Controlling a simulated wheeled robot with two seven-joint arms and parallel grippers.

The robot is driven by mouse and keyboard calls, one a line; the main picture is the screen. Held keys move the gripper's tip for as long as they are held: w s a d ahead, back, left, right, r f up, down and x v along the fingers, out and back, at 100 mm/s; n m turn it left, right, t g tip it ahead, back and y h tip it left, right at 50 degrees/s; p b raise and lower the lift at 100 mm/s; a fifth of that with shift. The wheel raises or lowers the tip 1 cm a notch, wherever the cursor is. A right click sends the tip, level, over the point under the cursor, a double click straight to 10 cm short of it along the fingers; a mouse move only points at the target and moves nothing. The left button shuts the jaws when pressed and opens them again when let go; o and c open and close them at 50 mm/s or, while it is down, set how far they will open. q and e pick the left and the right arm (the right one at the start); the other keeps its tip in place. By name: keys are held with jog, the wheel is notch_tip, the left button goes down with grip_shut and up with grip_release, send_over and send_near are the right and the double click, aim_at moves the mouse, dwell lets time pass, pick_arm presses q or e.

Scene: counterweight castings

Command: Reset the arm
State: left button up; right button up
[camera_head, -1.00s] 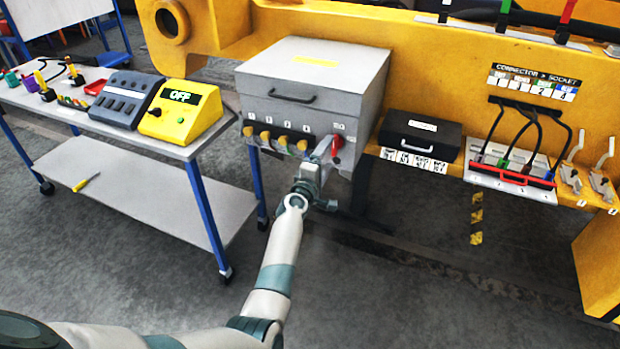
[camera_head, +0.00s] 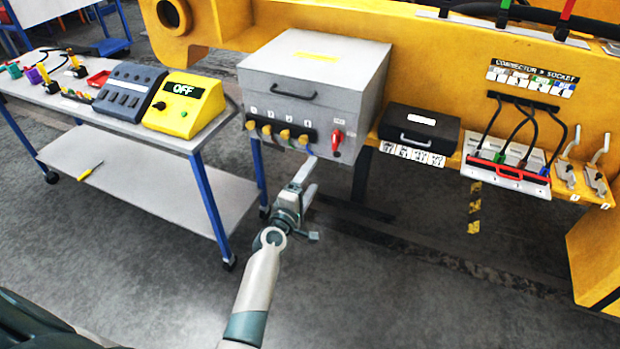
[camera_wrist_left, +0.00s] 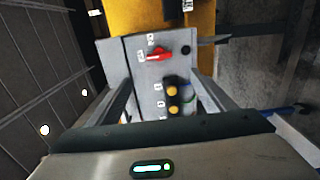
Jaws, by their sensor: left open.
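My left gripper (camera_head: 303,176) is open and empty in the head view. It is in the air in front of and below the grey cabinet (camera_head: 343,85), apart from it. In the left wrist view its two fingers (camera_wrist_left: 160,98) stand wide apart, with the cabinet front beyond them. A red handle (camera_head: 337,141) is on the right of the cabinet front, and it shows in the left wrist view (camera_wrist_left: 158,54) too. Several yellow knobs (camera_head: 284,134) sit in a row left of it. My right gripper is not in view.
A cart (camera_head: 150,172) at left carries a yellow box reading OFF (camera_head: 187,104) and a dark switch panel (camera_head: 126,92). Right of the cabinet are a black case (camera_head: 420,135) and a connector panel (camera_head: 508,170). The floor (camera_head: 400,290) at front right is clear.

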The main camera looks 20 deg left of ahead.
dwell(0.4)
pick_arm(q)
jog(key=s+d+f+m+g+b, duration=0.25)
jog(key=s+f, duration=0.45)
jog(key=f, duration=0.7)
jog(key=s+d+f+m+g+h+b, duration=0.1)
jog(key=s+f+m+g, duration=0.25)
jog(key=s+f, duration=0.65)
jog(key=s+d+f+m+g+b, duration=0.1)
jog(key=s+d+f+m+g, duration=0.15)
jog(key=f, duration=1.45)
jog(key=s+a+f+m+g+b, duration=0.1)
jog(key=s+f+m, duration=0.3)
jog(key=s+f, duration=0.4)
jog(key=s+a+f+m+g+y+b, duration=0.1)
jog(key=s+f, duration=0.7)
jog(key=s, duration=1.4)
jog(key=s+a+f+m+g+b, duration=0.2)
jog(key=s+f+m+g, duration=0.4)
jog(key=s, duration=0.9)
notch_tip(320, 180, down, 2)
jog(key=shift+s+a+f+m+y, duration=0.2)
jog(key=shift+s+a+m+y, duration=0.1)
jog(key=shift+s+a+m, duration=0.15)
jog(key=shift+w+g, duration=0.1)
jog(key=shift+g, duration=0.15)
